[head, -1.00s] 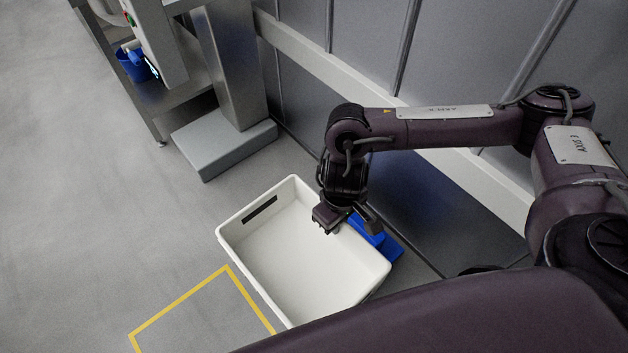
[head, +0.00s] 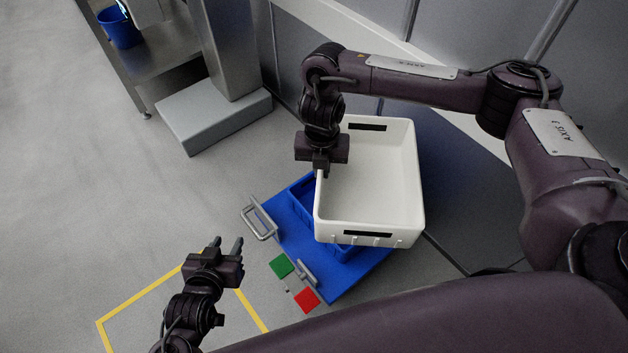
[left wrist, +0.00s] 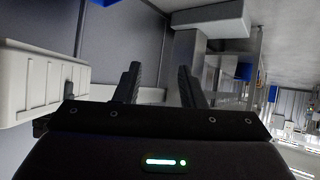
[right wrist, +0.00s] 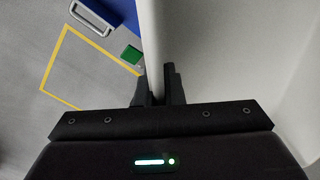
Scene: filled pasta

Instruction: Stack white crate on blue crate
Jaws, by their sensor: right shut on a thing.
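The white crate (head: 375,170) is in the head view, above and to the right of the blue crate (head: 301,199), covering most of it. I cannot tell whether it rests on it or hangs just above. My right gripper (head: 322,172) is shut on the white crate's left wall; the right wrist view shows that wall (right wrist: 151,35) between the fingers (right wrist: 157,88). My left gripper (head: 229,245) is open and empty, left of both crates and over the floor. In the left wrist view its fingers (left wrist: 158,85) are apart, with the white crate (left wrist: 40,80) at the left.
The blue crate is on a blue platform (head: 290,237) with metal handles (head: 262,218). Green (head: 281,266) and red (head: 307,300) squares lie at its front edge. A yellow floor outline (head: 130,308) is front left. A grey pedestal base (head: 212,118) and a wall stand behind. Left floor is clear.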

